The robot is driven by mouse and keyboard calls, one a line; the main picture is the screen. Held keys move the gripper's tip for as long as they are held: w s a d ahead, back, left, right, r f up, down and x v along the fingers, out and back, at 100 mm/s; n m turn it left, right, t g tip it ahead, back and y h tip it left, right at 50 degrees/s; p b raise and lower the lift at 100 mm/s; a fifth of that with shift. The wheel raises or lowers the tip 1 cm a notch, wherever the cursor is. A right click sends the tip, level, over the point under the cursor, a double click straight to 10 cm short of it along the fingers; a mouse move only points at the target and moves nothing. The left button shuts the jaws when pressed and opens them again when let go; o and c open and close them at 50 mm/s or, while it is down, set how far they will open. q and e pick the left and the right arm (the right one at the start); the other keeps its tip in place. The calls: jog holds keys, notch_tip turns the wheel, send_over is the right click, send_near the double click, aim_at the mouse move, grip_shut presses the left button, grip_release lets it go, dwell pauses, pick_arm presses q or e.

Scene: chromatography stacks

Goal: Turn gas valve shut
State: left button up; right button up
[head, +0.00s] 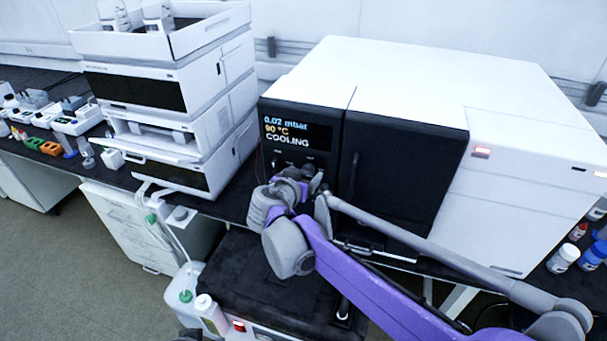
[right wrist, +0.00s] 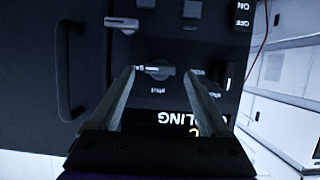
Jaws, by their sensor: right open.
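A dark control panel (head: 290,130) on the big white instrument has a display reading 0.02 mbar, 90 °C, COOLING. In the right wrist view the panel appears upside down. A small grey knob (right wrist: 158,70) with a crosswise handle and tiny white labels sits on it; I take it for the gas valve. My right gripper (head: 305,178) is at the panel below the display. In the right wrist view its open fingers (right wrist: 159,80) stand on either side of the knob, with visible gaps. I cannot tell whether they touch it.
A grey lever (right wrist: 122,23) and a black door handle (right wrist: 66,70) are near the fingers. In the head view, a stacked white instrument (head: 190,100) stands left. A black-topped unit (head: 240,275) is below my right arm. Bottles (head: 563,258) stand at right.

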jog(key=shift+c, duration=0.2)
grip_shut()
